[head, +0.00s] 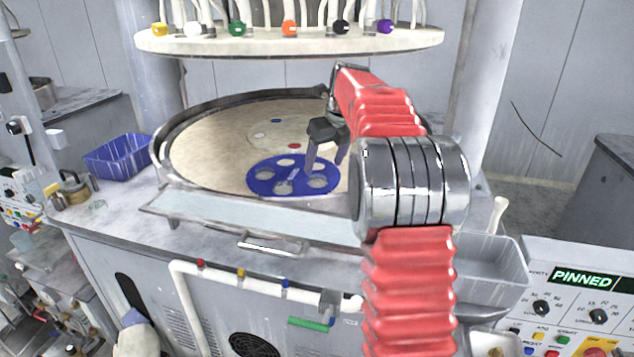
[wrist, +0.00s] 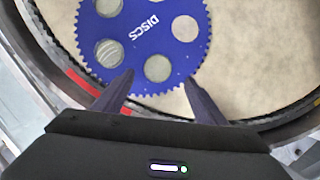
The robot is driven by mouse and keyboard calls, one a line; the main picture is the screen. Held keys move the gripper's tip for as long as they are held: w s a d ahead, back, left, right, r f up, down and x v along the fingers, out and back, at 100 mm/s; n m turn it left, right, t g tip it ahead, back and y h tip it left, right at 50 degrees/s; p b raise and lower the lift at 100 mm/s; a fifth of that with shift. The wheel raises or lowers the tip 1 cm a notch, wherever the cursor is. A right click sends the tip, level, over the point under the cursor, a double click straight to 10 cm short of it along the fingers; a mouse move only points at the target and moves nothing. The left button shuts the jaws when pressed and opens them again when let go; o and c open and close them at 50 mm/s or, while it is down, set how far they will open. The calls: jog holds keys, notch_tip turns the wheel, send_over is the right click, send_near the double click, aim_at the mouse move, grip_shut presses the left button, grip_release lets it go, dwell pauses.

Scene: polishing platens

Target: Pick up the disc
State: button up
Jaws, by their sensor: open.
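A blue toothed carrier (head: 262,187) marked DISCS lies on the beige platen (head: 215,140) and has several round holes. In the wrist view the carrier (wrist: 133,66) fills the upper middle. A grey striped disc (wrist: 109,53) sits in its left hole, and another greyish disc (wrist: 109,6) shows at the top. The near hole (wrist: 158,68) looks paler; I cannot tell whether it holds a disc. My gripper (head: 324,168) is open and empty, pointing down over the carrier's right side. In the wrist view my gripper's fingertips (wrist: 159,77) stand either side of the near hole; their height is unclear.
A raised dark rim (head: 190,112) rings the platen, with a pale ledge (head: 250,215) in front. A ring with coloured caps (head: 290,40) hangs above. A blue basket (head: 117,157) stands left, a grey tray (head: 490,262) right. A display (head: 583,279) reads PINNED.

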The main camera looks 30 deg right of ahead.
aim_at(318, 178)
jog(key=shift+w+f, duration=0.15)
jog(key=shift+f, duration=0.35)
jog(key=x, duration=0.4)
jog(key=shift+w+a+f, duration=0.15)
jog(key=shift+w+a, duration=0.05)
jog(key=shift+w, duration=0.05)
jog(key=shift+w+f, duration=0.1)
jog(key=shift+f, duration=0.25)
